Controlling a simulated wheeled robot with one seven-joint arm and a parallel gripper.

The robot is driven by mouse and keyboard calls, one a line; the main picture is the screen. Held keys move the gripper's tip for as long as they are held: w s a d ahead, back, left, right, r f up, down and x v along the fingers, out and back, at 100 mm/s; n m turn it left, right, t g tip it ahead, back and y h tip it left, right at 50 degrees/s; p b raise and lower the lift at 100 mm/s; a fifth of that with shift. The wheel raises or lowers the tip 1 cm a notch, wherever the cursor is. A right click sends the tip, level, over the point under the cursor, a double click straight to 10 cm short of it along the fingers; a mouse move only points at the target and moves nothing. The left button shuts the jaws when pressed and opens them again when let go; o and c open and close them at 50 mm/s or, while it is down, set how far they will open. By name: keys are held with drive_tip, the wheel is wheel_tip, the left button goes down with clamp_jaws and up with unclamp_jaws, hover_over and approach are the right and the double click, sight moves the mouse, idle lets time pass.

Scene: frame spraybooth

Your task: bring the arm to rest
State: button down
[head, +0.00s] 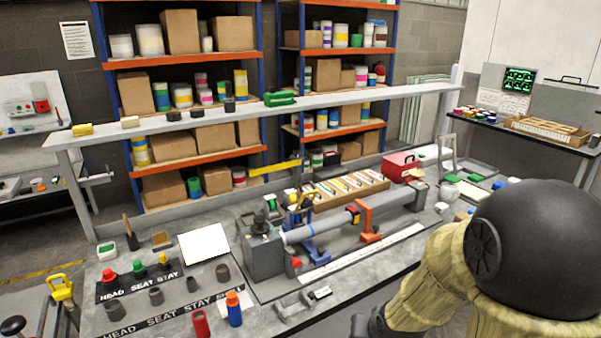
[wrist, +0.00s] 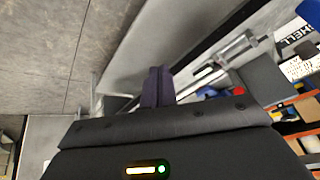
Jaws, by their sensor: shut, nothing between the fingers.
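My arm fills the lower right of the head view, with a big black rounded joint and tan padded cover. It hangs in front of the workbench (head: 350,290) and hides the bench's near right part. My gripper's two dark fingers (wrist: 158,76) stick up together in the middle of the wrist view, closed with nothing between them. The fingers stand apart from the bench edge, which runs slanted behind them. Grey floor fills the upper left of the wrist view. In the head view only a dark part near the bottom edge shows, and the fingers cannot be made out there.
A grey tube (head: 325,222) lies in a fixture along the bench. A red bottle (head: 200,324) and a blue bottle (head: 234,310) stand at the front left. A raised shelf (head: 340,97) runs behind. A red toolbox (head: 400,167) sits at the bench's back.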

drive_tip(key=s+r+n+g+p, duration=0.1)
drive_tip(key=s+r+n+g, duration=0.1)
drive_tip(key=s+r, duration=0.3)
drive_tip(key=s+g, duration=0.1)
drive_tip(key=s, duration=0.2)
drive_tip(key=shift+s+d+r+h+p, duration=0.15)
drive_tip(key=shift+r+h+p, duration=0.15)
idle(0.6)
